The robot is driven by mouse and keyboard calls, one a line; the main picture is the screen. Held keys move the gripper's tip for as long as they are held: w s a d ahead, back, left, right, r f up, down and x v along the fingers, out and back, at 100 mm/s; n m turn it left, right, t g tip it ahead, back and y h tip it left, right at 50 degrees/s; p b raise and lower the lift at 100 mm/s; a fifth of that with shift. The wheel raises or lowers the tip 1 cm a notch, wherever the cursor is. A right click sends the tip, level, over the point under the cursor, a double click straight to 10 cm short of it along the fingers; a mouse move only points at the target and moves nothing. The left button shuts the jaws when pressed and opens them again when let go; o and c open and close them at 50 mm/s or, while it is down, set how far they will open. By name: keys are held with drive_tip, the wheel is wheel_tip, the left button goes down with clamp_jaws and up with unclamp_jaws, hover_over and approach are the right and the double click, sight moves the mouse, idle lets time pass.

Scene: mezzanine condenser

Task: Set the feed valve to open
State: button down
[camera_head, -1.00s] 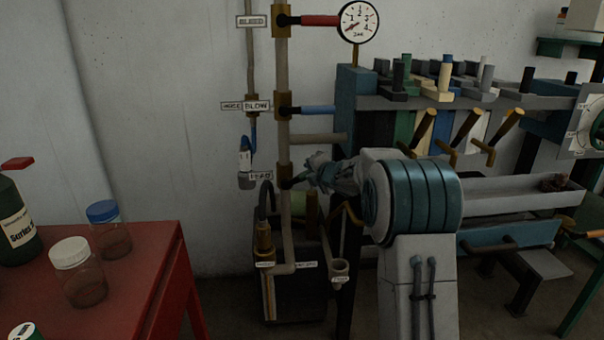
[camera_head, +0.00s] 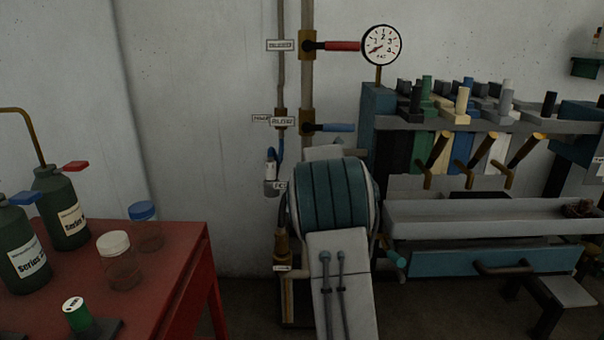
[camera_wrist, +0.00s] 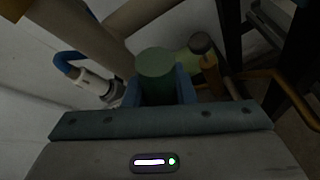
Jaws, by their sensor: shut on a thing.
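The valve body is hidden behind my arm there. In the wrist view my gripper (camera_wrist: 158,92) has its blue fingers shut on a green round-ended handle (camera_wrist: 155,63), which I take for the feed valve's lever. Its angle to the pipe is not clear. My gripper is hidden in the head view.
Above it, the red bleed lever (camera_head: 343,46) and a blue lever (camera_head: 338,127) point right, near a gauge (camera_head: 381,45). A red table (camera_head: 180,265) with bottles and jars stands left. A trough (camera_head: 480,212) and brass-handled bench are right.

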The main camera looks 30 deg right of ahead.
idle(0.3)
drive_tip(key=c, duration=1.2)
unclamp_jaws()
drive_tip(key=shift+a, duration=0.1)
drive_tip(key=shift+w+a, duration=0.1)
